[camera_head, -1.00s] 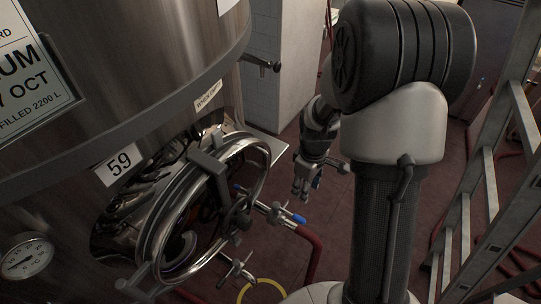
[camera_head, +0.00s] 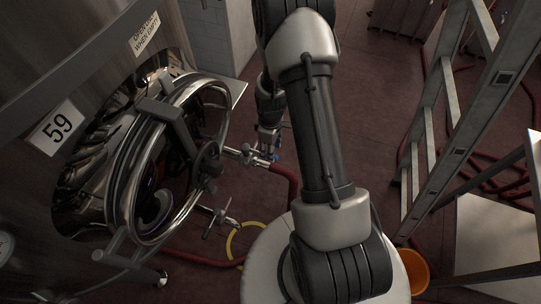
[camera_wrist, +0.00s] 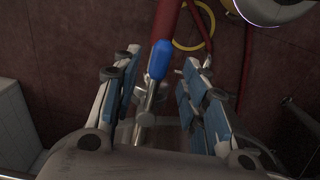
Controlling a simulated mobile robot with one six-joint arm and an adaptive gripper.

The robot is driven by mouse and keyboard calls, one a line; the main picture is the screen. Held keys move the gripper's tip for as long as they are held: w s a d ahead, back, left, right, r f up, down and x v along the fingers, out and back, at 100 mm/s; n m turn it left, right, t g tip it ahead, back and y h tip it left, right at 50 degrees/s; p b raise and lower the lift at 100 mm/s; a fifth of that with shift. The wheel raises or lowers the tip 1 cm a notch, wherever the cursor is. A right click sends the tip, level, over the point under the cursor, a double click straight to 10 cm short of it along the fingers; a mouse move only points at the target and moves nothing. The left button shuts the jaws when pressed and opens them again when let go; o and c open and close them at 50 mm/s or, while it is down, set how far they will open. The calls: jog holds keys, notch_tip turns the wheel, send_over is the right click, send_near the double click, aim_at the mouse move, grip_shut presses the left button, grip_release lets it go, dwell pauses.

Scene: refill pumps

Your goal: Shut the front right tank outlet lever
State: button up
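The outlet lever (camera_wrist: 158,60) has a blue grip on a metal stem. In the wrist view it stands between the two blue-padded fingers of my gripper (camera_wrist: 158,90). The fingers are apart, with a visible gap on each side of the lever. In the head view my gripper (camera_head: 268,148) is at the outer end of the tank's outlet valve (camera_head: 243,153), beside the red hose. The gripper and arm partly hide the lever there. The steel tank (camera_head: 60,45) carries the number 59 label and a round manway door.
A second valve (camera_head: 218,221) sits below the manway door (camera_head: 180,165). A red hose (camera_head: 293,190) runs down from the outlet, and a yellow hoop (camera_head: 237,236) lies on the floor. A ladder (camera_head: 440,140) and an orange bucket (camera_head: 412,268) stand at right.

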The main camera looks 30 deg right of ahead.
jog(key=shift+f+b, duration=0.4)
jog(key=shift+f, duration=1.45)
jog(key=shift+c, duration=0.4)
grip_shut()
